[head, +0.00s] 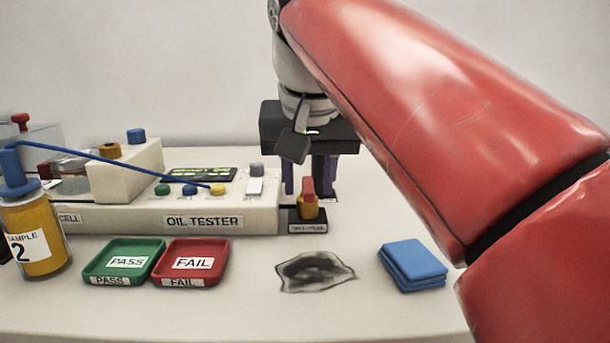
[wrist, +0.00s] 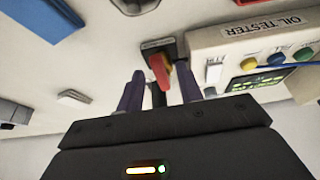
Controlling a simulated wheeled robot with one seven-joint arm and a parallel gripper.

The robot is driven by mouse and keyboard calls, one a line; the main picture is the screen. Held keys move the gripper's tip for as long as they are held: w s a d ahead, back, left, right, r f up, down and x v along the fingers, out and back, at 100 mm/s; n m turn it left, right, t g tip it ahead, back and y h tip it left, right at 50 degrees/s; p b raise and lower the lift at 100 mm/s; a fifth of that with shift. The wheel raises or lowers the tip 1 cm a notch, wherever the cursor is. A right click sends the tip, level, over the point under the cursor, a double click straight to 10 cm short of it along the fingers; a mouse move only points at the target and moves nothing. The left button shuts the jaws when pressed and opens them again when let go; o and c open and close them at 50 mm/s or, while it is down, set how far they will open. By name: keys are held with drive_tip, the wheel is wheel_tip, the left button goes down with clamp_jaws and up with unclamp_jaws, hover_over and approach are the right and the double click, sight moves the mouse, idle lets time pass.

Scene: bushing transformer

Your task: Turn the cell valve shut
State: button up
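The cell valve (head: 307,208) stands at the right end of the oil tester. It has a yellow-orange body and a red handle on a dark labelled base. In the wrist view the red handle (wrist: 160,73) points toward me, lined up with the gap between my fingertips. My gripper (head: 311,188) points down just behind the valve in the head view. Its two purple fingers are apart, with nothing held, in the wrist view (wrist: 161,78). I cannot tell whether a finger touches the handle. The valve partly hides the fingers in the head view.
The oil tester (head: 150,216) with its buttons and white switch fills the left. In front are a green PASS tray (head: 100,268), a red FAIL tray (head: 215,250), a dark oil stain (head: 315,272) and folded blue cloths (head: 413,264). An amber sample bottle (head: 45,220) stands far left.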

clamp_jaws()
drive_tip(key=shift+d, duration=0.15)
drive_tip(key=w+d+n+g+y, duration=0.2)
drive_tip(key=n, duration=0.7)
drive_tip(key=w+d+n+g+y, duration=0.2)
drive_tip(key=n, duration=0.7)
drive_tip(key=shift+w+d+y, duration=0.3)
drive_tip(key=shift+y, duration=0.1)
drive_tip(key=shift+g, duration=0.3)
